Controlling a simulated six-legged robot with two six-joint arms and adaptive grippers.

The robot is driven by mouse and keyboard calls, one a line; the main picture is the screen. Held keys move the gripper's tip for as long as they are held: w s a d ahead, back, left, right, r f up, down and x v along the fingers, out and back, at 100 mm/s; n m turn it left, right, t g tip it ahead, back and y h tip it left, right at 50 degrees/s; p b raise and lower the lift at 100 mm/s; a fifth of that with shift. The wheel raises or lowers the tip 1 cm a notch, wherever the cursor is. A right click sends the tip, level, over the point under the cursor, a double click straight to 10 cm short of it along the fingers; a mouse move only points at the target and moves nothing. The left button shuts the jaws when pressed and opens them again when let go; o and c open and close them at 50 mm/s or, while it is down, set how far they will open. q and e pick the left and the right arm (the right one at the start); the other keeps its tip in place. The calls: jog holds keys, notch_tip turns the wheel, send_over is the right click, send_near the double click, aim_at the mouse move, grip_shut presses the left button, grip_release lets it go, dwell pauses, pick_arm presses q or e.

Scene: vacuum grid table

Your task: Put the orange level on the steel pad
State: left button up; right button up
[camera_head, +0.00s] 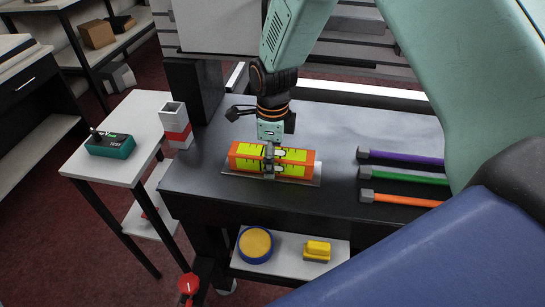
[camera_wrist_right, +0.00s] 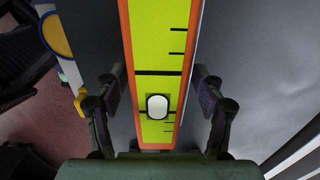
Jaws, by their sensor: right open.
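The orange level (camera_head: 245,158), with yellow-green faces and black marks, lies across the dark table over a thin pale plate that looks like the steel pad (camera_head: 315,178). The pad's edge shows along the front and right of the level; the rest is hidden beneath it. My right gripper (camera_head: 270,162) is above the level's middle, pointing down. In the right wrist view the gripper (camera_wrist_right: 160,92) is open, with a finger on each side of the level (camera_wrist_right: 160,45) and gaps between. My left gripper is out of view.
Purple (camera_head: 405,158), green (camera_head: 405,177) and orange (camera_head: 405,198) bars lie to the right on the black table (camera_head: 335,120). A white bin with a red band (camera_head: 175,120) stands left. A teal meter (camera_head: 110,146) sits on a white side table. A lower shelf holds a blue-yellow disc (camera_head: 255,244) and a yellow block (camera_head: 317,250).

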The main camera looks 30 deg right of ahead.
notch_tip(320, 180, up, 12)
jog(key=shift+w+f+p, duration=0.1)
jog(key=shift+p, duration=0.95)
